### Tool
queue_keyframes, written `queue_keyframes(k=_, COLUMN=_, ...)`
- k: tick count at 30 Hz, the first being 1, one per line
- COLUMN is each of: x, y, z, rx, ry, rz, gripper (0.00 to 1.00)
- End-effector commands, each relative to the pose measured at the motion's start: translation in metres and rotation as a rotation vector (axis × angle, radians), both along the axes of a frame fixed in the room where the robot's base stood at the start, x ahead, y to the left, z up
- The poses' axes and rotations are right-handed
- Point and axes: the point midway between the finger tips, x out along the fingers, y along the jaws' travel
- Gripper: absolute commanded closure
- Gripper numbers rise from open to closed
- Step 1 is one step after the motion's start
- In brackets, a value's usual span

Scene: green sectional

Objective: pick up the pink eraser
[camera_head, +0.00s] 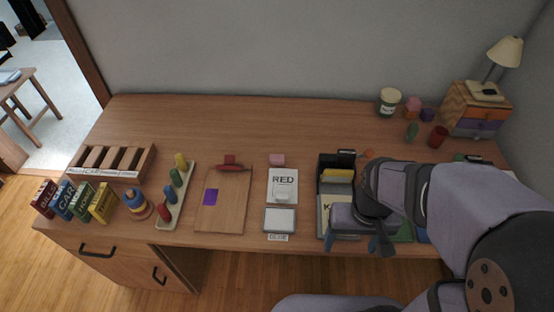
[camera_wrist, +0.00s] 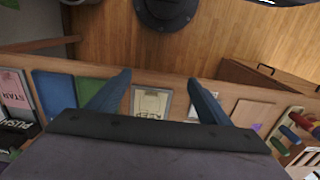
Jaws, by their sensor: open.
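My gripper (camera_head: 358,240) is open and hangs at the desk's front edge, to the right of and nearer than the eraser. In the wrist view my gripper (camera_wrist: 158,78) has its fingers spread with nothing held, and a pale card (camera_wrist: 152,103) shows between them.
A wooden board (camera_head: 222,215) lies left of the RED card, with a red object at its back edge. A grey-white pad (camera_head: 279,220) lies in front. A black organizer (camera_head: 326,183) stands right of the eraser, beside my arm. The desk behind the eraser is clear.

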Motion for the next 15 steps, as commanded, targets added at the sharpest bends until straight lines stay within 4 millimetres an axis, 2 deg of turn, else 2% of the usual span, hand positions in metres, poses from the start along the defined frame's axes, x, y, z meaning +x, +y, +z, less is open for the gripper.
queue_keyframes(k=1, x=0.0, y=0.0, z=0.0, rx=0.0, ry=0.0, rz=0.0, gripper=0.4)
queue_keyframes(k=2, x=0.0, y=0.0, z=0.0, rx=0.0, ry=0.0, rz=0.0, gripper=0.47)
queue_keyframes(k=3, x=0.0, y=0.0, z=0.0, rx=0.0, ry=0.0, rz=0.0, gripper=0.5)
queue_keyframes(k=11, x=0.0, y=0.0, z=0.0, rx=0.0, ry=0.0, rz=0.0, gripper=0.5)
queue_keyframes(k=15, x=0.011, y=0.002, z=0.001, rx=0.002, ry=-0.002, rz=0.001, gripper=0.5)
